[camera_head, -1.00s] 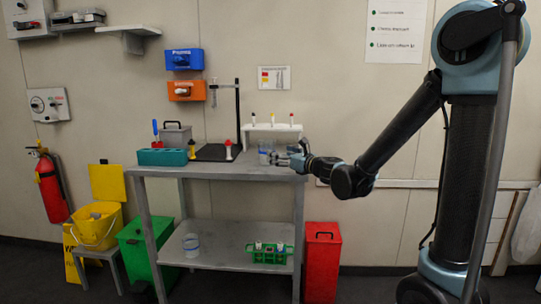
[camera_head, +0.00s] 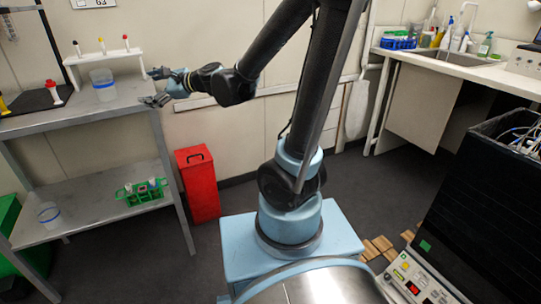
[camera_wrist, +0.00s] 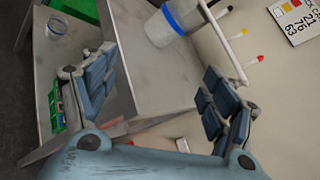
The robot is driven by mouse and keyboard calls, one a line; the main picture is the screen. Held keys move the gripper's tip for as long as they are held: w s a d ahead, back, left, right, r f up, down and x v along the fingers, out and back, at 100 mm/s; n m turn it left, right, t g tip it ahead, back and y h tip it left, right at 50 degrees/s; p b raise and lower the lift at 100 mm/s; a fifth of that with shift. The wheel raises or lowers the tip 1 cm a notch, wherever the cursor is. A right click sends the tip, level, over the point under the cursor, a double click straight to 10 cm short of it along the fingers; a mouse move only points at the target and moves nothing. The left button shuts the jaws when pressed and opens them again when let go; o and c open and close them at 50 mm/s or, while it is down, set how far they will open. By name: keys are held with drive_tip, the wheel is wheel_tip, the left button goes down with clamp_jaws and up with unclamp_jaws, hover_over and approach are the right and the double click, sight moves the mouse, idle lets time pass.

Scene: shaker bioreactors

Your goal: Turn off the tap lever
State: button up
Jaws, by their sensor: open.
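A sink (camera_head: 484,62) is set in a white counter at the upper right of the head view. A thin pale curved shape (camera_head: 467,10), possibly the tap, rises behind it; I cannot make out its lever. My gripper (camera_head: 152,87) is far from the sink, at the right end of the grey shelf table on the left. Its jaws are open and empty, and its two padded fingers spread apart in the wrist view (camera_wrist: 157,78). A clear beaker with a blue band (camera_head: 103,84) stands on the table just left of the gripper, apart from it.
The grey table (camera_head: 125,88) carries a white tube rack (camera_head: 104,57); a green rack (camera_head: 139,192) sits on its lower shelf. A red bin (camera_head: 198,187) stands beside it. Bottles (camera_head: 446,34) and a blue rack (camera_head: 398,42) crowd the counter. A dark-topped machine (camera_head: 460,210) stands at right.

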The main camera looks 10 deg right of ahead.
drive_tip(key=s+d+f+n+g+h, duration=0.1)
drive_tip(key=s+d+f+n+h, duration=0.3)
drive_tip(key=d, duration=0.8)
drive_tip(key=s+d+f+n+g+h, duration=0.2)
drive_tip(key=s+d+f+n+h, duration=0.2)
drive_tip(key=d, duration=0.8)
drive_tip(key=s+d+f+n+g+h, duration=0.2)
drive_tip(key=s+d+f+n+h, duration=0.3)
drive_tip(key=s+d+f+n, duration=0.3)
drive_tip(key=s+d+f, duration=0.2)
drive_tip(key=s+d, duration=0.2)
drive_tip(key=shift+s+d+f, duration=0.25)
drive_tip(key=shift+d+f, duration=0.05)
drive_tip(key=shift+d, duration=0.1)
drive_tip(key=shift+s+a+f+h, duration=0.1)
drive_tip(key=shift+s+a+h, duration=0.2)
drive_tip(key=shift+s, duration=0.1)
drive_tip(key=shift+c, duration=0.9)
drive_tip(key=shift+s+d+f, duration=0.1)
drive_tip(key=shift+s+d, duration=0.1)
drive_tip(key=c, duration=0.5)
drive_tip(key=shift+d, duration=0.1)
drive_tip(key=c, duration=0.5)
